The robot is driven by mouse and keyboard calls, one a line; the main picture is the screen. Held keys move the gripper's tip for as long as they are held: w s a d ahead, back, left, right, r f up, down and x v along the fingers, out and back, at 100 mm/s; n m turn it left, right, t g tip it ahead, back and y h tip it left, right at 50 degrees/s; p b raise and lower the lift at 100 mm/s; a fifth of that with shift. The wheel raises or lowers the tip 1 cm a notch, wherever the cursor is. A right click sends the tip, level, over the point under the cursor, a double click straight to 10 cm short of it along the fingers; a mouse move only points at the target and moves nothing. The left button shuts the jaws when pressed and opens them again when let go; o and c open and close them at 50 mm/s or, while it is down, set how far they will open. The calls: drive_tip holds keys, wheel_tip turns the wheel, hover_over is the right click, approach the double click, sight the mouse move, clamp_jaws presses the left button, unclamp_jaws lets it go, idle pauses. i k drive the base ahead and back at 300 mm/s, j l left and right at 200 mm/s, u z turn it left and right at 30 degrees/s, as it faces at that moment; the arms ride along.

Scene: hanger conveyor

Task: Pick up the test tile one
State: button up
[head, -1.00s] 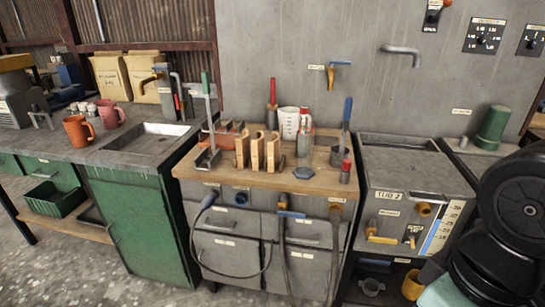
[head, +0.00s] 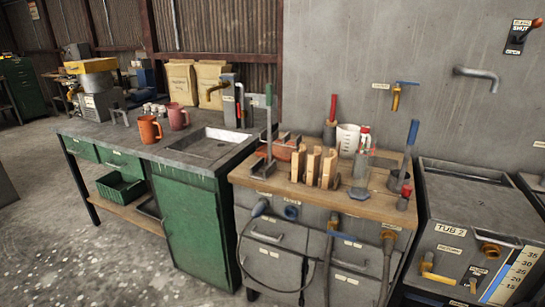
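No tile labelled one can be read in the head view. A small flat blue-grey hexagonal piece (head: 358,193) lies on the wooden bench top (head: 290,190), in front of a clear bottle with a red top (head: 362,160). I cannot tell whether it is the test tile. My gripper is not in view.
Wooden upright pieces (head: 314,167), a white jug (head: 347,140) and a blue-handled tool (head: 411,143) crowd the wooden top. A sink bench with an orange mug (head: 150,131) stands left. Tub 2 (head: 455,235) stands right. Bare floor (head: 45,225) shows at left.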

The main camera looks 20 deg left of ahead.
sight(329, 164)
drive_tip(key=i+j, duration=0.15)
drive_tip(key=j, duration=0.2)
drive_tip(key=i+j, duration=0.15)
drive_tip(key=j, duration=0.2)
drive_tip(key=i+j, duration=0.15)
drive_tip(key=j, duration=0.2)
drive_tip(key=i+j, duration=0.15)
drive_tip(key=j, duration=0.2)
drive_tip(key=i+j, duration=0.2)
drive_tip(key=j, duration=0.2)
drive_tip(key=i+j, duration=0.15)
drive_tip(key=j, duration=0.2)
drive_tip(key=i+j, duration=0.15)
drive_tip(key=j, duration=0.2)
drive_tip(key=i+j, duration=0.15)
drive_tip(key=j, duration=0.2)
drive_tip(key=z, duration=0.05)
